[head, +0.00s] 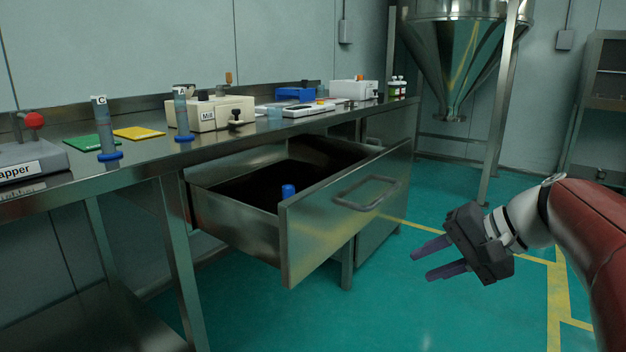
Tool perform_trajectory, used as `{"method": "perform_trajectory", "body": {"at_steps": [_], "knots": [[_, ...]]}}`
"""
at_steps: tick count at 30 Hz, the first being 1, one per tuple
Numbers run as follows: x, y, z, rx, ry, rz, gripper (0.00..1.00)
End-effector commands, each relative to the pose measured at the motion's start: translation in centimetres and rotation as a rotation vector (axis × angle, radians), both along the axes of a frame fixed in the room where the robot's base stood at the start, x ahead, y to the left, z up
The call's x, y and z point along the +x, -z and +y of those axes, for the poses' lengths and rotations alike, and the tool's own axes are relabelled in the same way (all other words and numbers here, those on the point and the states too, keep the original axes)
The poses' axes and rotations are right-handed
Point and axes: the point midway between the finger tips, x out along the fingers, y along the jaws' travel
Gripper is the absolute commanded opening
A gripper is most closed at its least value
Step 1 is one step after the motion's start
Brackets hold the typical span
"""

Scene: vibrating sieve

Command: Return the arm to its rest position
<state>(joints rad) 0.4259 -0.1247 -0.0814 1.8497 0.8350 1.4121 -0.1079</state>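My gripper (430,258) is at the right of the head view, at the end of my red and white arm. Its two purple-grey fingers point left and are apart, with nothing between them. It hangs in free air over the green floor, to the right of the open drawer (345,215) and apart from its handle (368,192). A blue-capped item (288,191) shows just above the drawer's front edge; its lower part is hidden behind the drawer front.
The steel bench (140,178) carries a tapper (28,160), cylinders marked C (105,130) and A (182,115), green (92,142) and yellow (138,133) mats, and a mill (222,112). A steel hopper (455,50) stands behind. The floor (400,310) near my gripper is clear.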

Motion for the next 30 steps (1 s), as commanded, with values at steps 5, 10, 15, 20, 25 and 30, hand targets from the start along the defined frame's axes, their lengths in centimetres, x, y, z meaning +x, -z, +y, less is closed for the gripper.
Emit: {"method": "perform_trajectory", "body": {"at_steps": [5, 10, 15, 20, 25, 30], "knots": [[-7.6, 2.2, 4.5, -0.344, -0.103, 0.009, 0.30], [-13.2, 5.0, 4.9, -0.662, -0.205, -0.074, 0.30], [-15.6, 6.5, 4.3, -0.850, -0.275, -0.168, 0.30], [-16.2, 7.0, 4.1, -0.903, -0.296, -0.198, 0.30], [-16.2, 7.1, 4.0, -0.904, -0.295, -0.197, 0.30], [-16.1, 7.1, 4.0, -0.902, -0.295, -0.196, 0.30]]}}
